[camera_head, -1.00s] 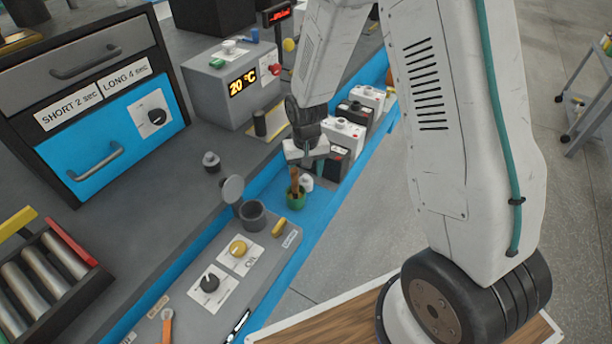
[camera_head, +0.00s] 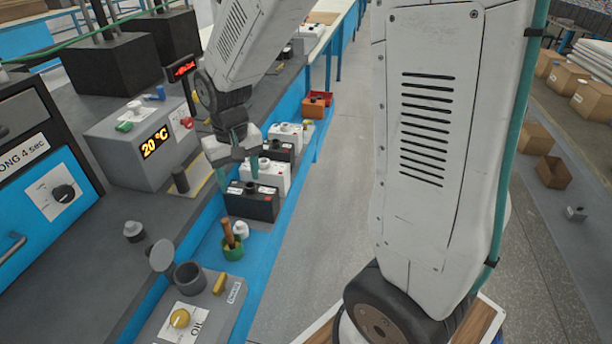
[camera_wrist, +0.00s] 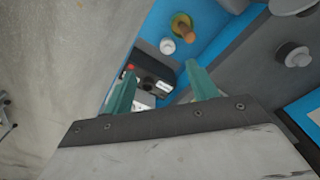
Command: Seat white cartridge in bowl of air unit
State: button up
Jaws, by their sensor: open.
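A small white cylinder (camera_head: 240,229), likely the white cartridge, stands on the blue bench edge beside a green cup (camera_head: 233,250) with a brown handle in it. In the wrist view the white cylinder (camera_wrist: 167,46) is beyond my fingertips, beside the green cup (camera_wrist: 181,22). The grey panel (camera_head: 222,300) carries an open grey bowl (camera_head: 189,276) with a round lid (camera_head: 161,255) tilted up beside it; this is likely the air unit. My gripper (camera_head: 238,183) is open and empty, above or in front of a black battery (camera_head: 250,203). Its teal fingers (camera_wrist: 160,72) are spread apart in the wrist view.
Black and white batteries (camera_head: 268,172) stand in a row along the blue strip. A grey 20 °C box (camera_head: 145,143) stands left of my gripper. A grey knob-like piece (camera_head: 134,231) sits on the dark bench.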

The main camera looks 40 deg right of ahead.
jog(key=s+d+r, duration=0.1)
jog(key=s+r, duration=0.9)
jog(key=s, duration=0.2)
jog(key=shift+s+r+n+t, duration=0.15)
jog(key=shift+r+n+t, duration=0.05)
jog(key=shift+n+t, duration=0.2)
jog(key=shift+o, duration=0.5)
jog(key=s+r, duration=0.2)
jog(key=s, duration=0.8)
jog(key=shift+s+d+r+n, duration=0.2)
jog(key=shift+d+r+n, duration=0.1)
jog(key=shift+d+r, duration=0.05)
jog(key=m+g, duration=0.1)
jog(key=m, duration=0.1)
send_over(239, 224)
jog(key=f, duration=2.5)
jog(key=shift+w+d, duration=0.15)
jog(key=shift+w, duration=0.15)
jog(key=shift+w+f, duration=0.1)
jog(key=shift+f, duration=0.35)
jog(key=f, duration=0.7)
jog(key=shift+s+f, duration=0.35)
jog(key=shift+f, duration=0.05)
